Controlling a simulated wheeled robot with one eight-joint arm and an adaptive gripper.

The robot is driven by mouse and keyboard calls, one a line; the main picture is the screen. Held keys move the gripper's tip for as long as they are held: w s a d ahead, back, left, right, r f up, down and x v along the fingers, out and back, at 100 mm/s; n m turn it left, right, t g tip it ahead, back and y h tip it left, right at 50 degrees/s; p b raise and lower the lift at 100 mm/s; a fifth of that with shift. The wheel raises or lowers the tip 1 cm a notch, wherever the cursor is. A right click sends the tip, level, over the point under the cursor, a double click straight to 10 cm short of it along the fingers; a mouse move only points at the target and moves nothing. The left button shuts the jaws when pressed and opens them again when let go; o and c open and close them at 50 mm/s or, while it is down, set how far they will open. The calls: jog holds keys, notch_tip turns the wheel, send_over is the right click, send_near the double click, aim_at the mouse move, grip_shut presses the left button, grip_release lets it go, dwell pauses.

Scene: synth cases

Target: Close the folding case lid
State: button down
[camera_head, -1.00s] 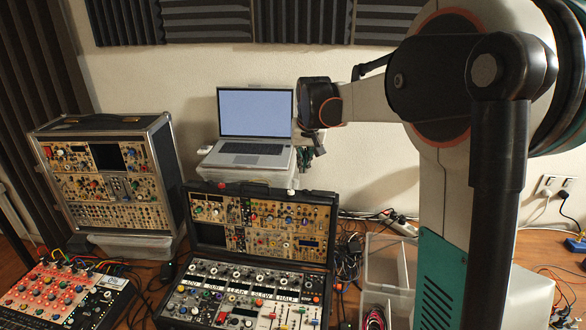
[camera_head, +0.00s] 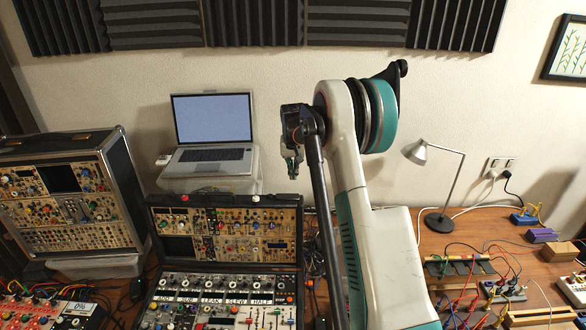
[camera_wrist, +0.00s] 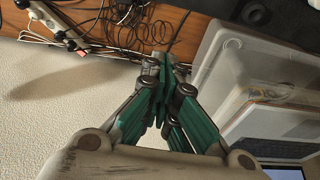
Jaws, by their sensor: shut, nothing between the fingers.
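The folding case stands open on the desk in the head view. Its lid (camera_head: 240,236) is raised at the back, with tan and dark module panels facing forward. Its base (camera_head: 218,304) lies flat in front, cut off by the bottom edge. My gripper (camera_head: 291,174) hangs behind and above the lid's right end, apart from it, its fingers pointing down. In the wrist view the green fingers (camera_wrist: 163,62) are together and empty. A dark surface with a round foot (camera_wrist: 254,14) at the top right there may be the lid's back; I cannot tell for sure.
A laptop (camera_head: 213,133) sits on a clear plastic box (camera_head: 210,183) left of my gripper. Another upright case (camera_head: 69,196) stands at the left. Cables (camera_wrist: 135,18) lie behind the open case. A lamp (camera_head: 437,190) and patch boards stand at the right.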

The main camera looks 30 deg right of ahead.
jog(key=f, duration=0.1)
jog(key=s+a+f, duration=0.1)
jog(key=f, duration=0.1)
jog(key=s+f, duration=0.1)
jog(key=f, duration=0.1)
jog(key=shift+s+a+f, duration=0.1)
jog(key=shift+a, duration=0.15)
dwell(0.5)
